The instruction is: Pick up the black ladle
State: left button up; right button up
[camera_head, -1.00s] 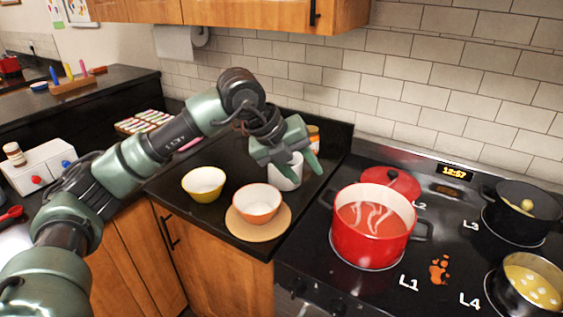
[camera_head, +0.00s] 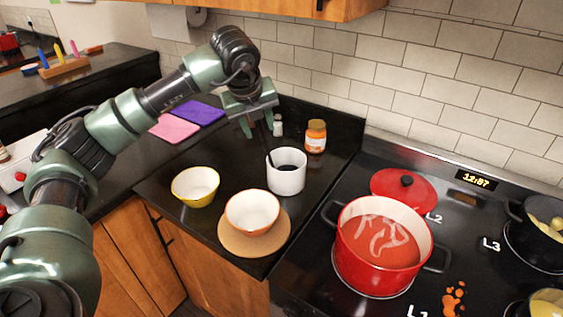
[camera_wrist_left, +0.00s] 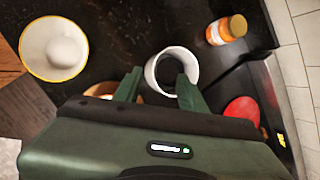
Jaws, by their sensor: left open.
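The black ladle (camera_head: 269,157) shows as a thin dark handle leaning at the left rim of a white canister (camera_head: 287,181). Its lower part is inside the canister. In the left wrist view the canister (camera_wrist_left: 153,72) has a dark inside, and I cannot separate the ladle there. My left gripper (camera_head: 258,127) is open above and slightly behind the canister, fingers pointing down, with the handle's upper end close to the fingers. In the left wrist view its fingers (camera_wrist_left: 157,86) overlap the near part of the canister. Nothing is seen held. My right gripper is not in view.
A yellow bowl (camera_head: 195,184) and an orange-rimmed bowl (camera_head: 252,211) on a round board (camera_head: 282,231) stand in front. An orange-labelled jar (camera_head: 316,137) stands behind right. A red pot (camera_head: 372,259) is on the stove. Purple (camera_head: 198,112) and pink (camera_head: 173,128) pads lie behind left.

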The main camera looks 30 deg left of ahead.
aim_at(261, 132)
pick_arm(q)
jog(key=x, duration=0.3)
jog(key=shift+w+a+r+p, duration=0.1)
jog(key=shift+w+r+p, duration=0.05)
jog(key=shift+p, duration=0.2)
jog(key=shift+w+f, duration=0.2)
jog(key=shift+f, duration=0.2)
grip_shut()
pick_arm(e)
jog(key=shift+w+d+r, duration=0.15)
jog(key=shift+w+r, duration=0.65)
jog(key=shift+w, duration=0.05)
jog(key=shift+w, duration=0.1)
